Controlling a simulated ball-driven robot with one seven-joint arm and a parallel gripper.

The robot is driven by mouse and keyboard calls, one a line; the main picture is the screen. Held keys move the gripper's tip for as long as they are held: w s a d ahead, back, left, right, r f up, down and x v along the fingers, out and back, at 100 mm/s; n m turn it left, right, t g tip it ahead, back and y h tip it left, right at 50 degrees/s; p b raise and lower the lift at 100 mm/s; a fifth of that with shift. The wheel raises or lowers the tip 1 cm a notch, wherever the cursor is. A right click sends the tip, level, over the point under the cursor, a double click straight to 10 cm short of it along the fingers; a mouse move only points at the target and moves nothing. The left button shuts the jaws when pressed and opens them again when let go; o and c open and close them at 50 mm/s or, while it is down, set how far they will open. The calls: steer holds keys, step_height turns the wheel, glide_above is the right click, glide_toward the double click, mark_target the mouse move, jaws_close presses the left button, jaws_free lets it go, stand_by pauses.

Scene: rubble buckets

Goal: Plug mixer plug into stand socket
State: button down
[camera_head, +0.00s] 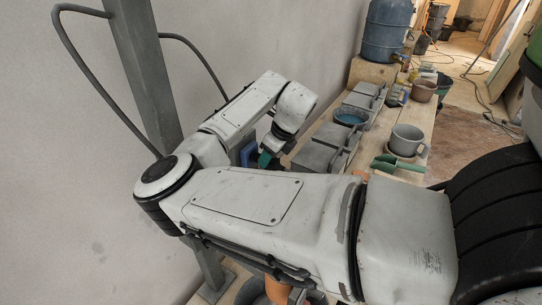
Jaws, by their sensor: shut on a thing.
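My gripper (272,152) hangs from the bent wrist near the left end of the bench, pointing down. It is shut on a small teal-green thing (264,160) at its tips. I cannot tell for sure that this is the mixer plug. A blue thing (248,153) shows just left of the tips, partly hidden by my arm. A grey metal post (148,75) stands against the wall at left, with dark hose-like loops beside it. No socket or mixer can be made out; my arm hides much of the area below.
Floor at right is partly clear.

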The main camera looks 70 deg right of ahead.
steer(key=shift+w+d, duration=0.2)
steer(key=shift+w, duration=0.85)
steer(key=shift+r+p, duration=0.1)
steer(key=shift+p, duration=0.45)
stand_by(0.4)
steer(key=shift+w+d, duration=0.1)
steer(key=shift+w, duration=0.15)
stand_by(0.3)
steer(key=c, duration=0.6)
jaws_free()
steer(key=b+v, duration=0.2)
steer(key=v, duration=0.8)
steer(key=shift+s+r, duration=0.15)
steer(key=shift+r, duration=0.15)
